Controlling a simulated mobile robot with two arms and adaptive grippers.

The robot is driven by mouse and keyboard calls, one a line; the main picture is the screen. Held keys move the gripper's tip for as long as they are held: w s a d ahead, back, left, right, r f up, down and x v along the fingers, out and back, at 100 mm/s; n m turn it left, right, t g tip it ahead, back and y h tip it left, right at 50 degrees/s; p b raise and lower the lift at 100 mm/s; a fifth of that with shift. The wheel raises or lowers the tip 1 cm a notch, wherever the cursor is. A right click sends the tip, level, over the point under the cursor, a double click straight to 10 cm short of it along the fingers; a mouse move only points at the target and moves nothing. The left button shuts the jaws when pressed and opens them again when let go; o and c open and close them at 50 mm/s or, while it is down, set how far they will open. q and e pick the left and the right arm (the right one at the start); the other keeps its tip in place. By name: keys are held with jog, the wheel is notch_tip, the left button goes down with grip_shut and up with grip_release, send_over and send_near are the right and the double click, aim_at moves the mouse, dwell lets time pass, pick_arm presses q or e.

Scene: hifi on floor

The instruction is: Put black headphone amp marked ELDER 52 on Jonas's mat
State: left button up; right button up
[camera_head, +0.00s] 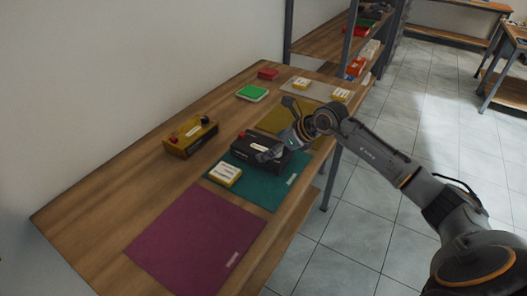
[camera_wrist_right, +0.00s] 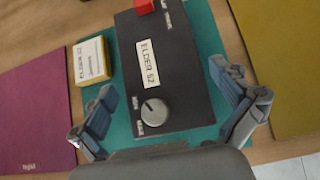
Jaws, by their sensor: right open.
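The black headphone amp (camera_head: 262,152) lies on the teal mat (camera_head: 262,193). In the right wrist view the amp (camera_wrist_right: 180,75) shows a white ELDER 52 label, a round knob and a red part at its far end. My right gripper (camera_head: 272,152) is open at the amp. In the wrist view its fingers (camera_wrist_right: 170,118) stand either side of the amp's knob end, with gaps to it. The mats' name tags are too small to read surely, so I cannot tell which is Jonas's. My left gripper is not in view.
A yellow-and-white box (camera_head: 225,174) sits beside the amp on the teal mat. The purple mat (camera_head: 195,238) is empty. A yellow mat (camera_head: 274,121) lies beyond. A yellow device (camera_head: 190,137), a green-topped item (camera_head: 252,93) and a red box (camera_head: 268,74) stand on the table.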

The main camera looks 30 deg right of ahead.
jog(key=b+v, duration=0.1)
jog(key=v, duration=0.5)
jog(key=shift+s+d, duration=0.2)
jog(key=shift+s+d+r, duration=0.15)
jog(key=shift+s+r, duration=0.2)
jog(key=shift+r, duration=0.2)
